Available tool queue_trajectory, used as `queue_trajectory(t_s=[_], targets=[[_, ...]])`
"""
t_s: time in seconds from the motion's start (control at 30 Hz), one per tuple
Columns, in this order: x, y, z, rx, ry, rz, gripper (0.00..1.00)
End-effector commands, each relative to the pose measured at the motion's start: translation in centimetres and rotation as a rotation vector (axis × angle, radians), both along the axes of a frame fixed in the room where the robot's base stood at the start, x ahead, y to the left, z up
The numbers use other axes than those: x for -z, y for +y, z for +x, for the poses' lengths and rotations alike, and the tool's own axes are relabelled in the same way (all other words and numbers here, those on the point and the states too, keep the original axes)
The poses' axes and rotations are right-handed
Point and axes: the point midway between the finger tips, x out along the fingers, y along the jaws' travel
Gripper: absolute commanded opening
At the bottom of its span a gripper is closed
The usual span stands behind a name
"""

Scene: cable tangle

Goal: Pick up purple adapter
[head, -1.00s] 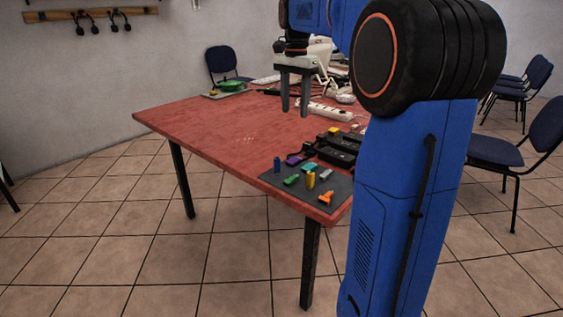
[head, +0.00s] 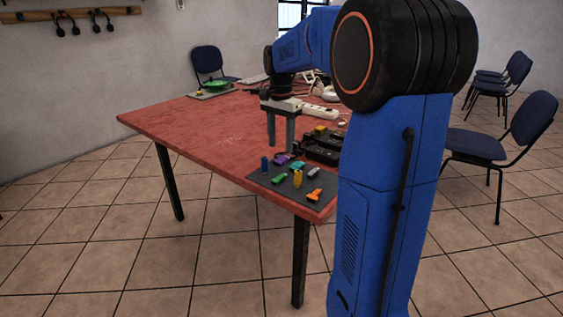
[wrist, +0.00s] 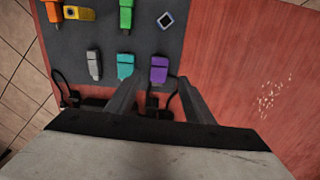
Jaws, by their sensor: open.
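The purple adapter (wrist: 159,69) lies on the dark mat (wrist: 130,13), near the mat's edge. In the head view the purple adapter (head: 281,159) sits at the mat's back left, behind the blue piece. My gripper (head: 281,146) is open and empty above the table, close to the purple adapter and pointing down. In the wrist view its two fingers (wrist: 160,78) extend toward the adapter, which shows between and just beyond the fingertips. The fingers do not appear to touch it.
The teal adapter (wrist: 125,66) lies close beside the purple one, with a grey one (wrist: 94,65) beyond. Green, yellow, orange and blue pieces share the mat. Black power bricks and cables (head: 323,150) lie nearby. The red table (head: 195,130) is clear at left.

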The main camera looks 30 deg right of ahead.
Motion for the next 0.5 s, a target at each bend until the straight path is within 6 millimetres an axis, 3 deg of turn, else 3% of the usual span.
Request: queue_trajectory(t_s=[0.3,0.5], targets=[[4.0,0.0,-0.2,0.000,0.003,0.001,0.48],[4.8,0.0,-0.2,0.000,0.001,0.001,0.48]])
